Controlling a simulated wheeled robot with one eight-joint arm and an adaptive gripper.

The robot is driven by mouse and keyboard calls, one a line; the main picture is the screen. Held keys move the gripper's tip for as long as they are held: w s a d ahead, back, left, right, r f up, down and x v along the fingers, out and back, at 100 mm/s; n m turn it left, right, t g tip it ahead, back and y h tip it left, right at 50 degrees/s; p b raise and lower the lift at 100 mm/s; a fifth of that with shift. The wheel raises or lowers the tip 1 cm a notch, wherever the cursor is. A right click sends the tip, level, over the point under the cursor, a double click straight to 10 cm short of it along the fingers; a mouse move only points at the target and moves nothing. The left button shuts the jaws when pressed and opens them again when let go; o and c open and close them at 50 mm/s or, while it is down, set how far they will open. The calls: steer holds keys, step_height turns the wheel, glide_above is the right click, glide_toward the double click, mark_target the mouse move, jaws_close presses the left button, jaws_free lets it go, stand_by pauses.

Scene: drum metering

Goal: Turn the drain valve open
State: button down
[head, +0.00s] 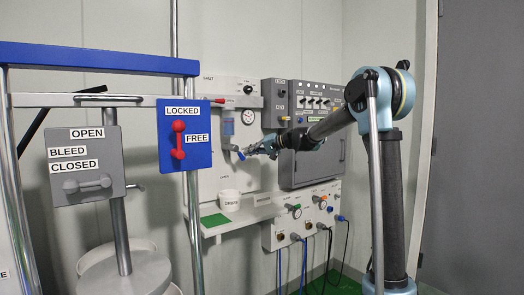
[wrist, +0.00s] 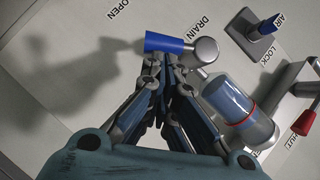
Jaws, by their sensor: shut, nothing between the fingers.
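The drain valve has a blue handle (wrist: 165,43) on a grey metal hub (wrist: 204,51), beside the DRAIN label on the pale panel. In the wrist view the handle points left from the hub, and the OPEN label (wrist: 118,9) lies up and left of its end. In the head view the blue handle (head: 241,155) shows small at the panel, just left of my gripper (head: 254,150). In the wrist view my gripper (wrist: 160,62) is shut and empty, its tips just below the handle. I cannot tell whether they touch it.
A clear cylinder with a red ring (wrist: 237,108) sits close right of my fingers. A blue AIR lever (wrist: 267,27) and red-tipped lever (wrist: 307,120) are farther right. A white cup (head: 229,200) stands on the shelf below. The panel left of the handle is bare.

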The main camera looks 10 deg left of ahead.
steer(key=f+m+y, duration=0.2)
steer(key=s+a+f+m, duration=0.1)
steer(key=shift+f+m+y, duration=0.15)
steer(key=shift+m+y, duration=0.15)
steer(key=shift+y, duration=0.1)
steer(key=shift+a+f, duration=0.1)
stand_by(0.4)
